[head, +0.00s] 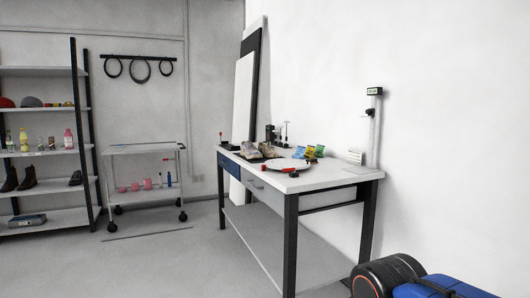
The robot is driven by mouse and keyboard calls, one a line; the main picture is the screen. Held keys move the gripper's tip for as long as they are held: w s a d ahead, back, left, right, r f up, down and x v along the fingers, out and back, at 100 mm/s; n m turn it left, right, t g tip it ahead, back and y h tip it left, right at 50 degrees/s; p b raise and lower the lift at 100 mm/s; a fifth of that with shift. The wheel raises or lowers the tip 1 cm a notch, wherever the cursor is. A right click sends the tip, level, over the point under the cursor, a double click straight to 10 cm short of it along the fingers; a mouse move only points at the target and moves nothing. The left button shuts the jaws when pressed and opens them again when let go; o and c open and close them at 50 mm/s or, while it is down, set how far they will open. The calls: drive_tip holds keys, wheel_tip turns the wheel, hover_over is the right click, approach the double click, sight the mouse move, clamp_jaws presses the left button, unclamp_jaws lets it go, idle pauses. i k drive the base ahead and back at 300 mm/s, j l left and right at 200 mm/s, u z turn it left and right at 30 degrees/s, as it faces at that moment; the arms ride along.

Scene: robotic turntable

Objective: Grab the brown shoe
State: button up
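A dark brown shoe or boot (28,178) stands upright on a lower shelf of the rack at the far left. A darker, nearly black boot (10,180) is beside it, to its left. Another small dark shoe (76,178) is farther right on the same shelf. A pale beige-brown shoe-like thing (268,150) lies on the white table by the wall, with a second one (248,149) to its left; both are too small to tell clearly. My gripper is not in view.
The white table (330,180) carries a round white disc (286,165), colourful packets (309,152) and a post with a small display (374,92). A wheeled cart (143,149) stands between rack (45,216) and table. The grey floor (165,265) in front is clear.

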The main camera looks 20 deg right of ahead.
sight(268, 151)
drive_tip(key=i+l+z, duration=0.15)
drive_tip(key=i, duration=0.85)
drive_tip(key=i+l+z, duration=0.15)
drive_tip(key=i, duration=0.85)
drive_tip(key=k, duration=0.7)
drive_tip(key=k+z, duration=0.2)
drive_tip(key=z, duration=0.15)
drive_tip(key=k+z, duration=0.15)
drive_tip(key=z, duration=0.2)
drive_tip(key=k+l+z, duration=0.15)
drive_tip(key=z, duration=0.2)
drive_tip(key=i+j+z, duration=0.1)
drive_tip(key=j, duration=0.35)
drive_tip(key=i+j, duration=0.15)
drive_tip(key=j, duration=0.35)
drive_tip(key=i+j+z, duration=0.15)
drive_tip(key=j, duration=0.8)
drive_tip(key=i+j, duration=0.1)
drive_tip(key=j, duration=0.3)
drive_tip(key=i+j, duration=0.1)
drive_tip(key=j, duration=0.35)
drive_tip(key=i+j, duration=0.1)
drive_tip(key=j, duration=0.3)
drive_tip(key=i+j, duration=0.1)
drive_tip(key=j, duration=0.35)
drive_tip(key=i+j, duration=0.1)
drive_tip(key=j, duration=0.3)
drive_tip(key=i+j, duration=0.15)
drive_tip(key=j, duration=0.3)
drive_tip(key=z, duration=0.05)
